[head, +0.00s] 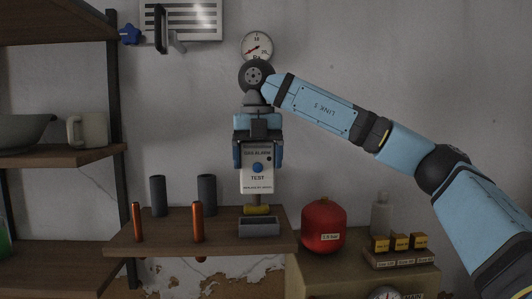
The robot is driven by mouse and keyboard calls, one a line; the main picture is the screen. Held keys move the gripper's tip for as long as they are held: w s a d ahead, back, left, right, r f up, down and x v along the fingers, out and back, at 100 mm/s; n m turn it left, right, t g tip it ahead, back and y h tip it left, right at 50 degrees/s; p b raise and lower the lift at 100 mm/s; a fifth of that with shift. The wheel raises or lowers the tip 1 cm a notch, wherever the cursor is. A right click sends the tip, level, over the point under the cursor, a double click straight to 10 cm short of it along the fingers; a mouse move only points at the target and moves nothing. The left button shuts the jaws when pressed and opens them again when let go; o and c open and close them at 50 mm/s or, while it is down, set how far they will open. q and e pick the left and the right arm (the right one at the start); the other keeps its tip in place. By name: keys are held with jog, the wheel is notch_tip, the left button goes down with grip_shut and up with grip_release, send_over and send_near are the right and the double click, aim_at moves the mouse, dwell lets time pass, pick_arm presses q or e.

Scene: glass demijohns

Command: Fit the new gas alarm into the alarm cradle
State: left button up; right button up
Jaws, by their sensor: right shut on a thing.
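The gas alarm (257,179) is a white box with a dark top label, a blue button and the word TEST. My right gripper (258,163) points down and is shut on it, one blue finger on each side. The alarm hangs upright in the air. A grey open-topped tray, which looks like the alarm cradle (259,229), sits on the wooden shelf below it, with a clear gap between them. The upper back of the alarm is hidden by the gripper. My left gripper is out of view.
On the shelf (170,229) stand two dark cylinders (158,195) and two copper-coloured rods (198,221). A yellow piece (257,210) shows behind the cradle. A red vessel (323,226) and small yellow blocks (400,242) stand to the right. A gauge (257,46) hangs on the wall.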

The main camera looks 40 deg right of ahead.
aim_at(259, 194)
jog(key=shift+w+d, duration=0.3)
jog(key=shift+d, duration=0.15)
jog(key=shift+s+a+f, duration=0.25)
jog(key=shift+a+f, duration=0.1)
jog(key=shift+f, duration=0.5)
jog(key=shift+w+d+f, duration=0.15)
jog(key=shift+d+f, duration=0.1)
jog(key=shift+f, duration=0.55)
jog(key=shift+a+f, duration=0.1)
jog(key=shift+f, duration=0.85)
jog(key=o, duration=0.3)
jog(key=shift+f, duration=0.1)
jog(key=c, duration=0.7)
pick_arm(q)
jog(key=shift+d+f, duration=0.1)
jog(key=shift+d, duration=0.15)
pick_arm(e)
jog(key=shift+o, duration=0.2)
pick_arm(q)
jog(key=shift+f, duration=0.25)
pick_arm(e)
jog(key=shift+f, duration=0.25)
